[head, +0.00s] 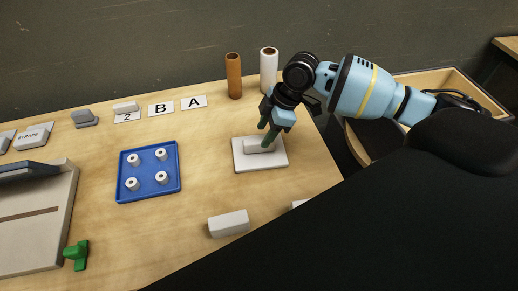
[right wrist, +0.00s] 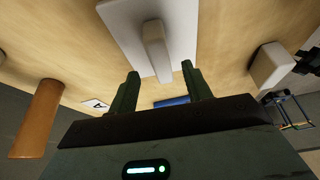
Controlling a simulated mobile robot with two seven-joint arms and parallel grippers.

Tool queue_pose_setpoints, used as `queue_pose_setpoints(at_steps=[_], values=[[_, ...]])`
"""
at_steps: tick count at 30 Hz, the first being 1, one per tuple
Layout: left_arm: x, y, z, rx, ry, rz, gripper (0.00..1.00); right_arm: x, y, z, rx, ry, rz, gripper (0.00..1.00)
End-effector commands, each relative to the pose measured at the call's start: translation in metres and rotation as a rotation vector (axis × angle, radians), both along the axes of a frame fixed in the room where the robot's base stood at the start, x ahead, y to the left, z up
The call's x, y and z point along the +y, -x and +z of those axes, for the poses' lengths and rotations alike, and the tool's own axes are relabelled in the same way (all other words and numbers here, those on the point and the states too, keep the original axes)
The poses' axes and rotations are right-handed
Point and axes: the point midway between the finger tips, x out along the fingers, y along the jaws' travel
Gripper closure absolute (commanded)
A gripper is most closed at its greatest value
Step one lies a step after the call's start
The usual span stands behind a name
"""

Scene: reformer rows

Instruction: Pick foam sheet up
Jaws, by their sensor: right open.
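A flat white square piece (head: 245,163), which looks like the foam sheet, lies on the wooden table below my right arm. A pale raised bar (head: 257,146) sits on its middle like a grip. My right gripper (head: 267,135) is at the bar, its dark green fingers pointing down and partly hiding it. In the right wrist view the white piece (right wrist: 121,20) and its bar (right wrist: 155,45) show ahead of the open, empty fingers (right wrist: 160,80). The bar lines up with the gap between them; contact cannot be told. My left gripper is not in view.
A blue tray (head: 149,192) with several white rollers lies to the left. A pale block (head: 228,223) lies in front. Brown (head: 233,76) and white (head: 268,70) tubes stand behind. Lettered cards (head: 160,109) lie along the back. A grey device (head: 40,225) fills the left.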

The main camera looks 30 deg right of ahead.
Motion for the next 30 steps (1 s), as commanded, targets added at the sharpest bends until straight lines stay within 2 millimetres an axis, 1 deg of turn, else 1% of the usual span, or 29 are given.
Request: queue_pose_setpoints(at_steps=[6, 9, 12, 19, 30], values=[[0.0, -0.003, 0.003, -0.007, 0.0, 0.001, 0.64, 0.012, -0.002, -0.029, 0.003, 0.0, 0.0, 0.51], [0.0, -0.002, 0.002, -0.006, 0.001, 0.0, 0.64, 0.016, -0.003, -0.039, 0.003, 0.0, 0.0, 0.51], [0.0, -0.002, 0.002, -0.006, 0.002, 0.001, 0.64, 0.017, -0.004, -0.044, 0.002, -0.001, -0.001, 0.51], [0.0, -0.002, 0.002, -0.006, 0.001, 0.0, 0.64, 0.018, -0.005, -0.044, 0.001, 0.0, -0.001, 0.51], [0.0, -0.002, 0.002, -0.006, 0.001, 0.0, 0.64, 0.017, -0.005, -0.044, 0.001, 0.0, -0.001, 0.99]])
